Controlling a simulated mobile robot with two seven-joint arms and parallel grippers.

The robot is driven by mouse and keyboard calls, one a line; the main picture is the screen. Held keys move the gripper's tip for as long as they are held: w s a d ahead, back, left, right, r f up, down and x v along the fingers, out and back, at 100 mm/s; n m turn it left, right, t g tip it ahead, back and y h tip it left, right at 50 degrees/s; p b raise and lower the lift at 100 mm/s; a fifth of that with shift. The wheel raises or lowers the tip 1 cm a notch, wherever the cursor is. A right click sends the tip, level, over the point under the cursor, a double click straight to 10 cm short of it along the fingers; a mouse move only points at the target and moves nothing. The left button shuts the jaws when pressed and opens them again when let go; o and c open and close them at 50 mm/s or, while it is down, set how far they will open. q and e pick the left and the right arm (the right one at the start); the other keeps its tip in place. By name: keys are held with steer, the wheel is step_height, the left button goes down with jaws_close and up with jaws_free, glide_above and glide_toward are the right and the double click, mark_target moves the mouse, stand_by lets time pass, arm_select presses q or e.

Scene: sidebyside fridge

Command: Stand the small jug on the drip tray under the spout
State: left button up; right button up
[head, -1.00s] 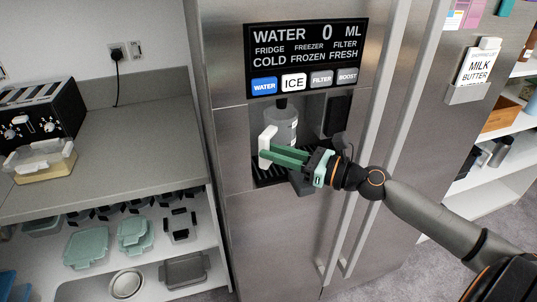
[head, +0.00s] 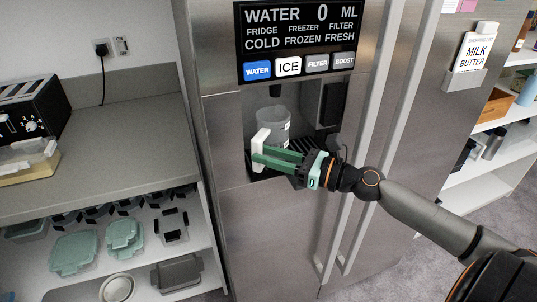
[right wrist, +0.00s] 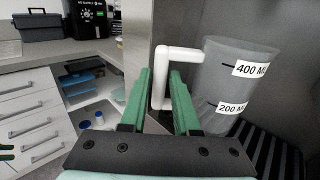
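The small jug (head: 272,125) is a grey see-through beaker with a white handle (head: 258,150). It is upright in the fridge's dispenser recess, below the dark spout (head: 275,90). In the right wrist view the jug (right wrist: 232,85) shows 400 ML and 200 ML marks. Its base is at the slotted drip tray (head: 262,172); I cannot tell for certain whether it touches. My right gripper (head: 256,160) has its green fingers on both sides of the handle, seemingly closed on it. It also shows in the right wrist view (right wrist: 161,88). My left gripper is out of view.
The dispenser panel (head: 295,42) is above the recess. Long door handles (head: 385,110) run to the right of it. A milk-and-butter note holder (head: 464,80) hangs at the right.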

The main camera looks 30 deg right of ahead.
steer(key=o, duration=0.3)
steer(key=shift+r, duration=0.2)
steer(key=shift+s+d+f, duration=0.15)
steer(key=shift+s+d, duration=0.15)
steer(key=shift+s, duration=0.15)
steer(key=b+v, duration=0.1)
steer(key=v, duration=1)
